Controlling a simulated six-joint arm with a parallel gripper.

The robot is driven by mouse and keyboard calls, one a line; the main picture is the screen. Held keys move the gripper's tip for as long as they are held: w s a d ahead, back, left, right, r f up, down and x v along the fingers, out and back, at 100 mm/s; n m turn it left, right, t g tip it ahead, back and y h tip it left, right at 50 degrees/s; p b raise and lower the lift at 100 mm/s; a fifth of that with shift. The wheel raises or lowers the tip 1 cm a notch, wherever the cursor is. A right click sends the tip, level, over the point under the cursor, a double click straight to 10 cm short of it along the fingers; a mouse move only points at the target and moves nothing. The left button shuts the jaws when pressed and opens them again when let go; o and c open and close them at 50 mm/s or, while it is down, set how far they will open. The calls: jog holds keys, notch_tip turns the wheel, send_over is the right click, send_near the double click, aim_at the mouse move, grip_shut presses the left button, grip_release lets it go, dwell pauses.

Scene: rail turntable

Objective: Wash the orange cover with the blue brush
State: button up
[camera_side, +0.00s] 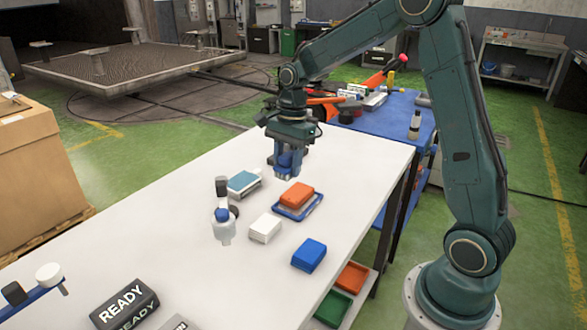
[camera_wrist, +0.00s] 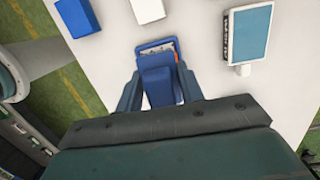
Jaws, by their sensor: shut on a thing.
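The orange cover (camera_side: 297,193) sits in a shallow blue tray (camera_side: 312,210) on the white table. My gripper (camera_side: 286,172) is shut on the blue brush (camera_wrist: 160,84) and holds it above the table, behind the cover in the side view. The brush appears apart from the cover. In the wrist view the brush is between my two fingers (camera_wrist: 158,94) and hides most of the tray (camera_wrist: 155,45); only a sliver of orange (camera_wrist: 177,58) shows. In the side view my fingers hide much of the brush.
A teal-topped box (camera_side: 243,183), a white block (camera_side: 265,229), a blue block (camera_side: 309,255) and a blue-capped bottle (camera_side: 223,226) stand around the tray. A black READY block (camera_side: 124,303) lies at the front. The table's right edge is clear.

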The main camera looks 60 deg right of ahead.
aim_at(288, 200)
jog(key=shift+f, duration=3.55)
jog(key=shift+d+f, duration=0.15)
jog(key=shift+f, duration=0.15)
jog(key=shift+d+r, duration=0.3)
jog(key=shift+d, duration=0.15)
jog(key=shift+d+f, duration=0.25)
jog(key=shift+d, duration=0.5)
jog(key=shift+d+f, duration=0.2)
jog(key=shift+d, duration=0.55)
jog(key=shift+s+d, duration=0.1)
jog(key=shift+d, duration=2)
jog(key=shift+a, duration=3.95)
jog(key=shift+a+r, duration=0.15)
jog(key=shift+r, duration=0.5)
jog(key=shift+a+r, duration=0.15)
jog(key=shift+r, duration=3.3)
